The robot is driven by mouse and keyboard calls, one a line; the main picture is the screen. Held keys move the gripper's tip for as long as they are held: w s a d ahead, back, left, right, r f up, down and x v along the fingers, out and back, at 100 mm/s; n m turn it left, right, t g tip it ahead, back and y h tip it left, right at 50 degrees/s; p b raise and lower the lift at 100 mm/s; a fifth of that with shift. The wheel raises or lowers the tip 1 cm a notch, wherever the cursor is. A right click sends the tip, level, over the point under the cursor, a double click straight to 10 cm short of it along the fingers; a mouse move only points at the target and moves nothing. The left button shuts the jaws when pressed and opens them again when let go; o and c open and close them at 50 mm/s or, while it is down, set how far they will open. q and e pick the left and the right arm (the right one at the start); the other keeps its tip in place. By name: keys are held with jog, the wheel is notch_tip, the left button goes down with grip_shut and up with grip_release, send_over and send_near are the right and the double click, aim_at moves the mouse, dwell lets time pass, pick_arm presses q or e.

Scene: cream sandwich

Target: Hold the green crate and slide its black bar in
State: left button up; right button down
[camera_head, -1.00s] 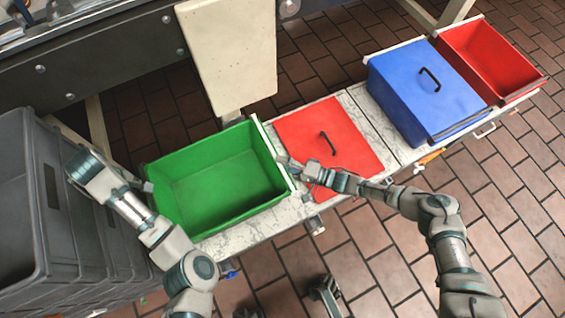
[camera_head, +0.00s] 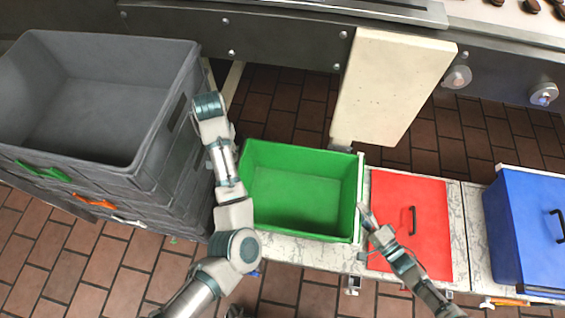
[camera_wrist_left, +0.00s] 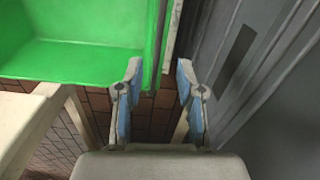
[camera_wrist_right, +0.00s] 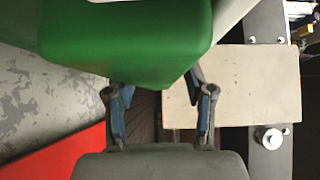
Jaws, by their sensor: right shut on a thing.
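The green crate (camera_head: 300,200) stands open and empty on the marbled surface. A pale strip (camera_head: 359,190) runs along its right rim. My right gripper (camera_head: 363,212) is at the front right of that rim. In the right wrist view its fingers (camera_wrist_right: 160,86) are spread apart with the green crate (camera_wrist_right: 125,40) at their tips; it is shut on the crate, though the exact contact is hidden. My left gripper (camera_wrist_left: 157,78) is open and empty beside the crate's wall (camera_wrist_left: 75,62); in the head view my left wrist hides it. I cannot make out a black bar.
Stacked grey crates (camera_head: 185,62) stand close on the left, leaving a narrow gap for my left arm. A red lid (camera_head: 420,255) with a black handle lies right of the green crate, then a blue box (camera_head: 520,240). A cream panel (camera_head: 390,90) stands behind.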

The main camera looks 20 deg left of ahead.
pick_arm(q)
jog(key=shift+m, duration=0.5)
notch_tip(320, 180, down, 12)
grip_shut()
